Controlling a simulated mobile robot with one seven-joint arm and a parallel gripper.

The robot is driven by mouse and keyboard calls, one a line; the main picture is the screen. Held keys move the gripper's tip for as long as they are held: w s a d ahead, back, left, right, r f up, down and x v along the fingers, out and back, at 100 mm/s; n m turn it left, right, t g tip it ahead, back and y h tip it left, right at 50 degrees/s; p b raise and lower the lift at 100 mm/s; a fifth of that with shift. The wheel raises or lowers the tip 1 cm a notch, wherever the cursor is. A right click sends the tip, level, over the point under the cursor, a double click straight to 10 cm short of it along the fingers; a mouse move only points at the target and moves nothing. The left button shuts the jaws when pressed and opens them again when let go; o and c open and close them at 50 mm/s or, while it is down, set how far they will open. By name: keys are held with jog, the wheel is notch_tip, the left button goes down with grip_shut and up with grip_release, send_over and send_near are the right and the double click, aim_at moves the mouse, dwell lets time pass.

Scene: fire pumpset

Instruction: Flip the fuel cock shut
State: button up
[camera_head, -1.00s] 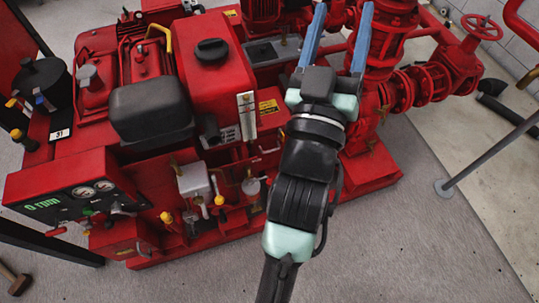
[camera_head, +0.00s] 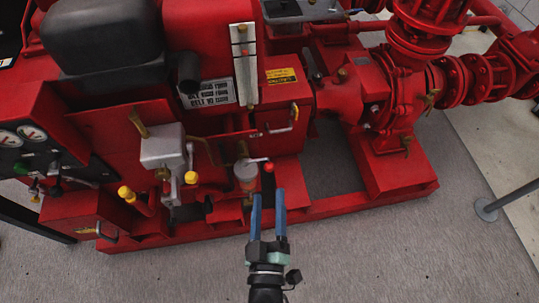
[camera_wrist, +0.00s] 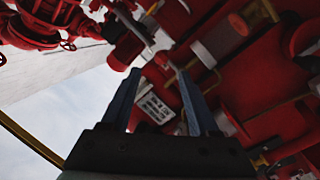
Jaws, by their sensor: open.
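The fuel cock's lever (camera_head: 257,160) looks like a short light handle with a red knob (camera_head: 268,167), pointing right from above a small cup-like bowl (camera_head: 246,177) on the engine's front. My gripper (camera_head: 268,192) is open and empty, its two blue fingers pointing at the engine just in front of the knob. I see no clear contact. The cock's body is too small to make out.
A grey box with yellow-knobbed levers (camera_head: 163,150) stands left of the bowl. A red box with a handle (camera_head: 285,118) is above right. The pump (camera_head: 385,100) and red base rail (camera_head: 330,205) lie to the right. The floor in front (camera_head: 400,260) is clear.

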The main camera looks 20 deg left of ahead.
aim_at(269, 162)
jog(key=b+x, duration=0.3)
jog(key=x, duration=0.9)
jog(key=shift+r, duration=0.1)
